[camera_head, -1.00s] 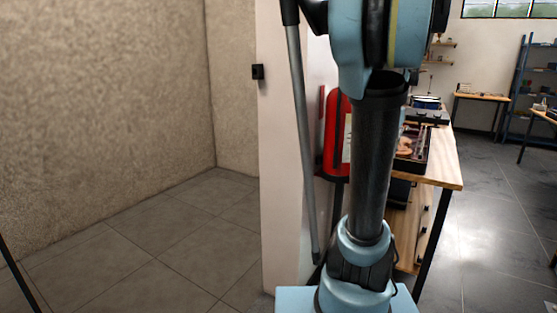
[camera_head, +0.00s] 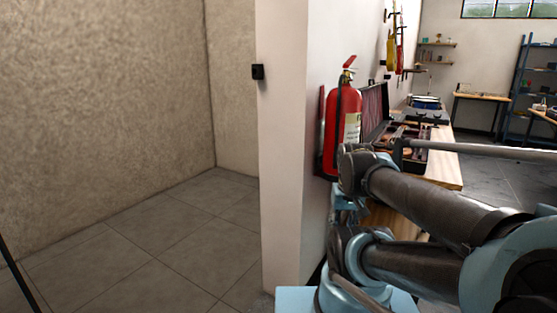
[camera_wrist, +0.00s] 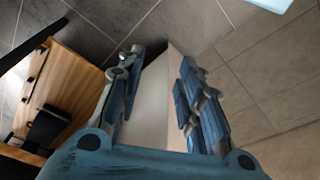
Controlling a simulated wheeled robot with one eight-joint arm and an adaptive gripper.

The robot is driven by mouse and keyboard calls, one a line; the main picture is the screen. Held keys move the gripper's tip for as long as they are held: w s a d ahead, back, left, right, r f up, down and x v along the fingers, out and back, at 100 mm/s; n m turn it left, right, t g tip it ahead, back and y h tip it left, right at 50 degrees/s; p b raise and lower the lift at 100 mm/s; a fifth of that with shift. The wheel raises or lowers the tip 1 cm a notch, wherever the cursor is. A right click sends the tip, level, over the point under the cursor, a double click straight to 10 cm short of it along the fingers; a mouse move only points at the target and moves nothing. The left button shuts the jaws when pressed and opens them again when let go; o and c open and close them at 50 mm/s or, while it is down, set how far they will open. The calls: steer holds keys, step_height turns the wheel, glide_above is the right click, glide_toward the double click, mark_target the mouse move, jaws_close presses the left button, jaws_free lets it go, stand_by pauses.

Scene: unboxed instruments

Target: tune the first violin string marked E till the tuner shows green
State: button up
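My gripper (camera_wrist: 158,70) is open and empty in the wrist view, its two blue-grey fingers spread apart above the floor and a pale wall end. An open dark case (camera_head: 414,158) lies on the wooden workbench (camera_head: 447,168) in the head view. A brown wooden shape, possibly a violin, is inside it, small and partly hidden behind my arm. The workbench also shows at the left of the wrist view (camera_wrist: 62,80), away from the fingers. I cannot make out the E string, its peg or the tuner's display.
A red fire extinguisher (camera_head: 342,128) hangs on the wall beside the bench. A yellow instrument (camera_head: 391,52) and a red one hang farther along that wall. A blue shelf (camera_head: 527,90) stands at the back right. The tiled floor (camera_head: 150,255) at the left is clear.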

steer(key=shift+s+a+f, duration=0.1)
steer(key=shift+s+f, duration=0.1)
steer(key=shift+f, duration=0.05)
steer(key=shift+c, duration=0.3)
jaws_close()
steer(key=shift+w+f, duration=0.2)
steer(key=shift+w, duration=0.25)
stand_by(0.4)
